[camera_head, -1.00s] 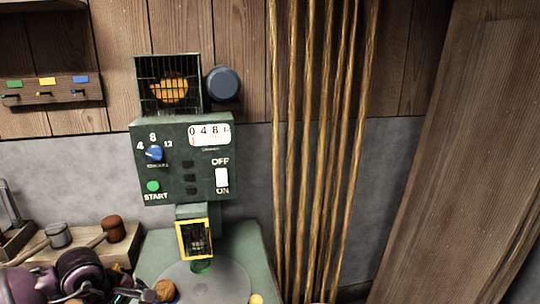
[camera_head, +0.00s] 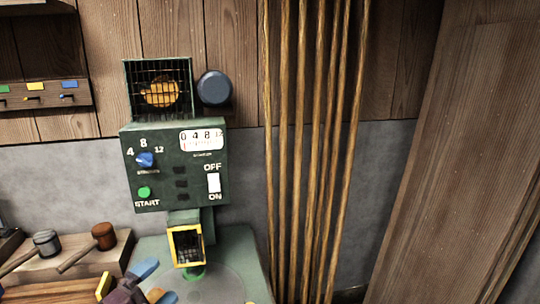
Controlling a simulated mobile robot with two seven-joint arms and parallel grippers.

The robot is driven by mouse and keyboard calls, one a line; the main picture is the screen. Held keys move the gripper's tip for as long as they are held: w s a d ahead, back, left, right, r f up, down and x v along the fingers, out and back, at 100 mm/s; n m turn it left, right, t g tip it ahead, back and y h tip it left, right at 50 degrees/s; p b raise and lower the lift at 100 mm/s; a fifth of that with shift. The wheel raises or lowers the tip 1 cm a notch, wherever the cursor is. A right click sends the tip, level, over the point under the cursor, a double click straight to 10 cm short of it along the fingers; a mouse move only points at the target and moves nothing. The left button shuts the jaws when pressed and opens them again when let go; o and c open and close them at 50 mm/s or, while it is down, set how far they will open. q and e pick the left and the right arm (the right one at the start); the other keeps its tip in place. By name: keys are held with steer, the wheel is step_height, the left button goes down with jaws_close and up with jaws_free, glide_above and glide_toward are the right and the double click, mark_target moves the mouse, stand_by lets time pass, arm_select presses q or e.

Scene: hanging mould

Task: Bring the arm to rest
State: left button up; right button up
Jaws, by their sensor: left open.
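My left gripper (camera_head: 157,282) shows at the bottom edge, left of centre, in the head view. Its two blue-tipped fingers stand apart, and the purple wrist is partly cut off by the frame. It is in front of the round plate (camera_head: 222,286) at the foot of the green machine (camera_head: 175,190). A small tan thing (camera_head: 156,295) shows by the fingers, mostly hidden; I cannot tell if they touch it. My right gripper is not in view.
Two mallets, one grey-headed (camera_head: 46,242) and one brown-headed (camera_head: 103,236), lie on a wooden block at left. Several tall wooden poles (camera_head: 312,150) stand right of the machine. A big leaning board (camera_head: 460,150) fills the right.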

arm_select(q)
steer(key=s+a+f+n+g+y, duration=0.1)
steer(key=s+a+f+n+y, duration=0.1)
steer(key=s+f+n+y, duration=0.45)
steer(key=s+a+f+n+g+y, duration=0.1)
steer(key=s+a+f+n+g, duration=0.15)
steer(key=f+n, duration=0.65)
steer(key=s+f+n+g+y, duration=0.1)
steer(key=s+f+n, duration=0.1)
steer(key=s+f, duration=0.2)
steer(key=s+f+n+g+y, duration=0.1)
steer(key=s+f+n, duration=0.2)
steer(key=s, duration=0.7)
step_height(320, 180, down, 2)
steer(key=shift+s+f, duration=0.2)
steer(key=shift+s, duration=0.05)
